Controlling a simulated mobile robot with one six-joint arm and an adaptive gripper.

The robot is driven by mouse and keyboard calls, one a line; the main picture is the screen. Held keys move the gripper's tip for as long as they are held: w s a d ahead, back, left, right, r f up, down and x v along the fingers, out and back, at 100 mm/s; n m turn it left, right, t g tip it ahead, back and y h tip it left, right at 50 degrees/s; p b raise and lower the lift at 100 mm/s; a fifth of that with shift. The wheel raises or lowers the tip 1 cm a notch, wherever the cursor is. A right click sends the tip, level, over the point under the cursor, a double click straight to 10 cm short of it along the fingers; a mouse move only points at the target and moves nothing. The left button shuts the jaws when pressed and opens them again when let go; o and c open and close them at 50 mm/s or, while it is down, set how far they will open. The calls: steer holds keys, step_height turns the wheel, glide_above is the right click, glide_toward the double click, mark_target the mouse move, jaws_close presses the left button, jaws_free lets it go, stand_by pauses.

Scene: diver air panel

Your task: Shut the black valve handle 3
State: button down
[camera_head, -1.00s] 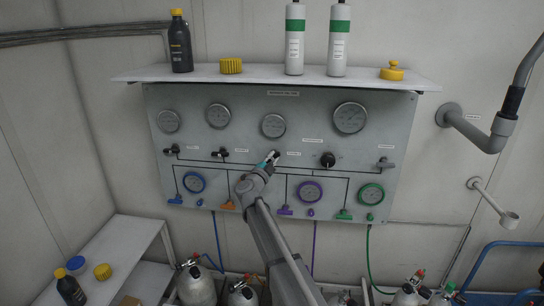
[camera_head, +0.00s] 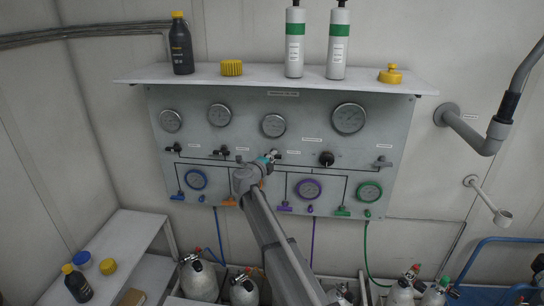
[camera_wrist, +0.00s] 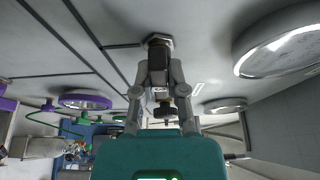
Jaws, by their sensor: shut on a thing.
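The black valve handle 3 (camera_head: 276,154) is on the grey panel, right of the middle, below a round gauge. My gripper (camera_head: 271,156) is at this handle, with its arm reaching up from below. In the wrist view, the two fingers of my gripper (camera_wrist: 158,72) are closed on the black handle (camera_wrist: 158,53), which stands out from the panel at a metal fitting. The fingers cover part of the handle, so its exact angle is hard to tell.
Two similar black handles (camera_head: 222,152) (camera_head: 174,149) sit to the left and a black round knob (camera_head: 327,159) to the right. Coloured valves and gauges, such as the purple gauge (camera_head: 308,190), lie below. A shelf (camera_head: 270,76) with bottles overhangs the panel.

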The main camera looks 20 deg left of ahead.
stand_by(0.3)
steer(key=c, duration=0.7)
jaws_free()
steer(key=shift+s, duration=0.1)
steer(key=s, duration=0.4)
steer(key=s+a, duration=0.1)
steer(key=s, duration=0.6)
steer(key=shift+s+a, duration=0.35)
steer(key=shift+a, duration=0.05)
